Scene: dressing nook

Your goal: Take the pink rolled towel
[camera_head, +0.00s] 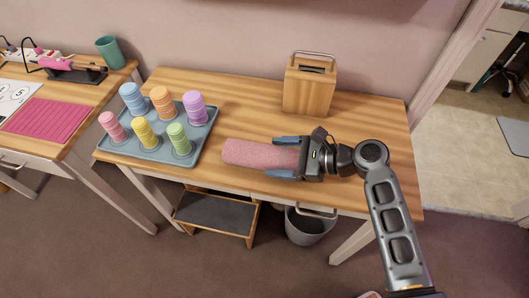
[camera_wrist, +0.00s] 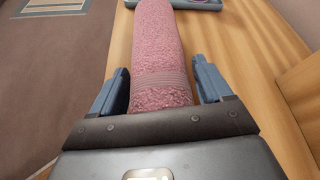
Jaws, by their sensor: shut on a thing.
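The pink rolled towel (camera_head: 255,154) lies lengthwise along the front part of the wooden table, its far end pointing left toward the tray. My gripper (camera_head: 287,156) comes from the right and is shut on the towel's right end, with one blue finger on each long side. In the wrist view the towel (camera_wrist: 158,55) runs straight away from between the fingers (camera_wrist: 160,88). Whether the towel touches the tabletop or is slightly lifted, I cannot tell.
A blue-grey tray (camera_head: 198,143) with several coloured ribbed rolls stands left of the towel. A wooden box (camera_head: 309,88) with a handle stands behind my gripper. A grey bin (camera_head: 308,226) and a step stool (camera_head: 215,213) are below the table's front edge. The tabletop's right part is clear.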

